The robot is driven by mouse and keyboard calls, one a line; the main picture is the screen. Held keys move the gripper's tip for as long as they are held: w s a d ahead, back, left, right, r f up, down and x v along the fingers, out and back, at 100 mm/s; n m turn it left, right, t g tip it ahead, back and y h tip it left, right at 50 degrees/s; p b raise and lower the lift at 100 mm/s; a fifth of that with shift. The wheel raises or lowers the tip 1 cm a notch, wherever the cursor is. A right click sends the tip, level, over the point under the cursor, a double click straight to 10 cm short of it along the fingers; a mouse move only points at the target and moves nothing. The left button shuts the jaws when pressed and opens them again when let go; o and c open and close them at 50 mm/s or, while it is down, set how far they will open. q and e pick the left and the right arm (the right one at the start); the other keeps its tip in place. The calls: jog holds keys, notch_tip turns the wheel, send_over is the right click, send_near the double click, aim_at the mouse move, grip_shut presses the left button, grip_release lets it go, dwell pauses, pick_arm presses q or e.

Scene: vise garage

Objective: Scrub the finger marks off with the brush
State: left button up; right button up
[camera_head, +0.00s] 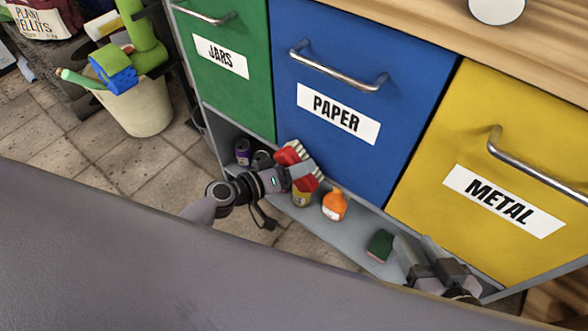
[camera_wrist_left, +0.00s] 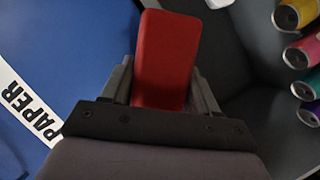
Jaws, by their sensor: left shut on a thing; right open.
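My left gripper (camera_head: 291,174) is shut on a red brush (camera_head: 307,182) with pale bristles and holds it close to the lower left part of the blue PAPER front (camera_head: 395,125). I cannot tell whether the bristles touch it. In the left wrist view the brush's red body (camera_wrist_left: 165,60) stands between the fingers, beside the blue front (camera_wrist_left: 60,50). No finger marks can be made out on the fronts. My right gripper (camera_head: 416,248) is open and empty at the lower right, near the low shelf and the yellow METAL front (camera_head: 450,240).
The grey low shelf (camera_head: 345,235) holds an orange bottle (camera_head: 334,205), a green sponge (camera_head: 380,245) and dark cans (camera_head: 242,151). Metal handles (camera_head: 335,72) stick out from the fronts. A cream bucket (camera_head: 137,108) with green things stands left. Several coloured cans (camera_wrist_left: 305,50) show right in the wrist view.

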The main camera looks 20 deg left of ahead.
pick_arm(q)
jog(key=shift+w+d, duration=0.1)
jog(key=shift+w, duration=0.15)
